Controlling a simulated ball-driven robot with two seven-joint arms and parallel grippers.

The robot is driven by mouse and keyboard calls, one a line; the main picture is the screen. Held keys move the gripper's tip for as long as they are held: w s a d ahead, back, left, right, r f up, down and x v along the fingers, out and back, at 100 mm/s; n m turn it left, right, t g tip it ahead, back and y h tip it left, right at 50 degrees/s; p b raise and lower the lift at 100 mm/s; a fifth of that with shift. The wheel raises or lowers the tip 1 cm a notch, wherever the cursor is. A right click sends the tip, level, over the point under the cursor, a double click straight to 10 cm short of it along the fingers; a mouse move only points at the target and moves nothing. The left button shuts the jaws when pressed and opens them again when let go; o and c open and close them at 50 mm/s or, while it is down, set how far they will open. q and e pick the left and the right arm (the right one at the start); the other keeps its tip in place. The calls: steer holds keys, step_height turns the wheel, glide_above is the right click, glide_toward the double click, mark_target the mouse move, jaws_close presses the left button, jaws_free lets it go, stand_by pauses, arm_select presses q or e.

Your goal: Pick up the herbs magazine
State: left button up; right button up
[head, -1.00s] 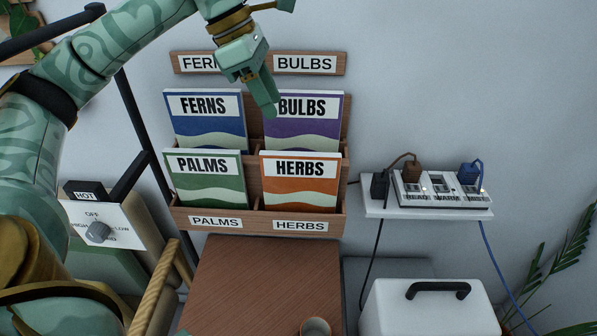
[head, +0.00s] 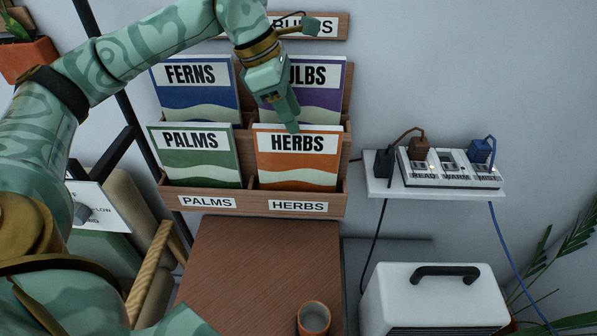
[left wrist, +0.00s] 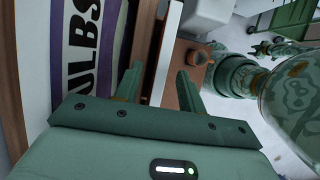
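The herbs magazine (head: 297,160) has an orange cover with a pale wave and the word HERBS. It stands upright in the lower right pocket of the wooden rack (head: 345,187). My left gripper (head: 291,127) is at its top edge, coming from above. In the left wrist view the two fingers (left wrist: 158,85) are apart, with the white top edge of the magazine (left wrist: 167,50) between them. I cannot tell whether either finger touches it.
The bulbs magazine (head: 325,88) stands close behind, partly hidden by my gripper. The ferns magazine (head: 197,88) and palms magazine (head: 193,158) are to the left. A white shelf with plugs (head: 432,187) is at right. A cup (head: 313,318) stands on the brown surface below.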

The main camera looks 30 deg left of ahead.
arm_select(q)
steer(key=x, duration=0.1)
steer(key=b+x, duration=0.1)
steer(key=x, duration=0.3)
steer(key=shift+s+a+f, duration=0.1)
steer(key=shift+s+a, duration=0.1)
steer(key=shift+s, duration=0.1)
jaws_close()
